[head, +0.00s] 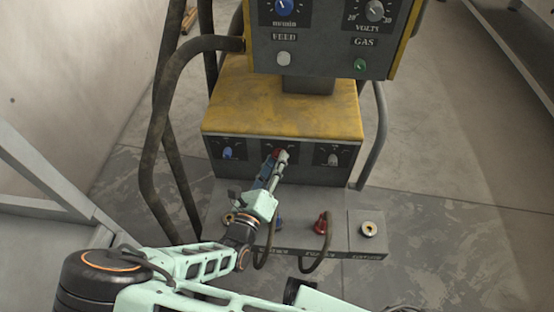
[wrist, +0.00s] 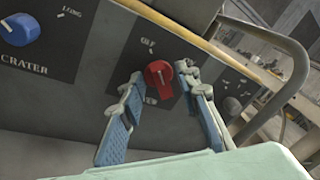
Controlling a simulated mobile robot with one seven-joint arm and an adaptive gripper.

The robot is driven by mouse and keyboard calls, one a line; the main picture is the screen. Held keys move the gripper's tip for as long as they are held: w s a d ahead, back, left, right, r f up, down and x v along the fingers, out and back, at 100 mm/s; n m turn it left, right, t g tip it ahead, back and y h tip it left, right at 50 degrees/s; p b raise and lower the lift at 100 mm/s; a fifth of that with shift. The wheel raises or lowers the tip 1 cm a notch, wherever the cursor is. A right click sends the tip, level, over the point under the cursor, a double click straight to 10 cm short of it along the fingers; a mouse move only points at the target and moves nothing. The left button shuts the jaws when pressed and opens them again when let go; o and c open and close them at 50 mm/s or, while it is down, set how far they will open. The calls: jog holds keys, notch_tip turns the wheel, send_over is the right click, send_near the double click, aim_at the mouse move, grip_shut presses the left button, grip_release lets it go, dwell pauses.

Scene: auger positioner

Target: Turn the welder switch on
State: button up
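The welder is a grey box with a worn yellow top (head: 282,105). Its front panel has a red rotary switch (head: 279,151) in the middle, which also shows in the wrist view (wrist: 159,74). The switch has a short red handle and small labels above and below it, too blurred to read surely. My gripper (head: 272,166) is at the switch. In the wrist view my gripper (wrist: 161,78) has its two blue-padded fingers apart, one on each side of the switch. The right fingertip is very close to it; I cannot tell if it touches.
A blue knob (head: 227,153) is left of the switch and a grey knob (head: 333,159) right of it. A control box (head: 320,60) stands above. Dark hoses (head: 160,130) hang at left. A lower ledge (head: 345,240) carries a red connector (head: 321,224) and cables.

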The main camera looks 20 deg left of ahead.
jog(key=shift+c, duration=0.2)
grip_shut()
jog(key=shift+r+m+p, duration=0.15)
jog(key=shift+m+p, duration=0.15)
jog(key=shift+p, duration=0.1)
jog(key=m+g+y+p, duration=0.1)
jog(key=m+p, duration=0.1)
jog(key=m, duration=0.2)
jog(key=d+m+g+y+p, duration=0.1)
jog(key=m+p, duration=0.2)
jog(key=m, duration=0.2)
jog(key=m+g+y+p, duration=0.1)
jog(key=m+p, duration=0.2)
jog(key=m, duration=0.2)
jog(key=shift+w+d+r+g+y, duration=0.15)
jog(key=shift+d+g+y, duration=0.1)
jog(key=shift+g+y, duration=0.15)
dwell(0.4)
